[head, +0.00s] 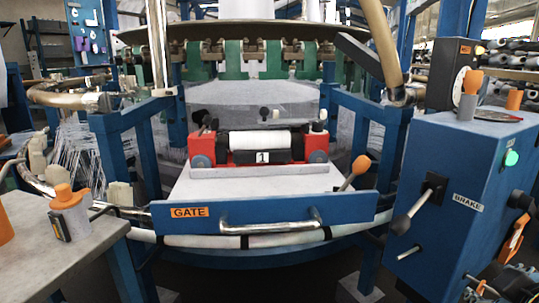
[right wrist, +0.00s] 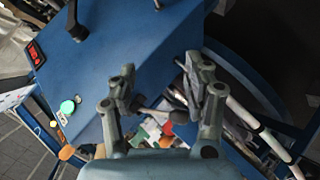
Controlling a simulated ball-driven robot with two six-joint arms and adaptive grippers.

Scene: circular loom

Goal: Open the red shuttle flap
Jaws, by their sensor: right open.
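The red shuttle (head: 233,158) sits on the loom behind the gate, marked with a white "1" label (head: 262,156) on a dark front plate. A white roll (head: 260,137) shows along its upper part. I cannot tell which part is the flap, or whether it is open. The shuttle is not recognisable in the right wrist view. My right gripper (right wrist: 162,72) is open in the right wrist view, with its fingers spread beside the blue control box (right wrist: 110,50). Nothing is seen held between them. My left gripper is not in view.
The blue gate (head: 350,207) with its metal handle (head: 272,225) spans the front. The brake lever (head: 415,208) juts from the blue box (head: 465,160) at right. A grey table (head: 30,240) with an orange-topped item (head: 68,210) stands at left.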

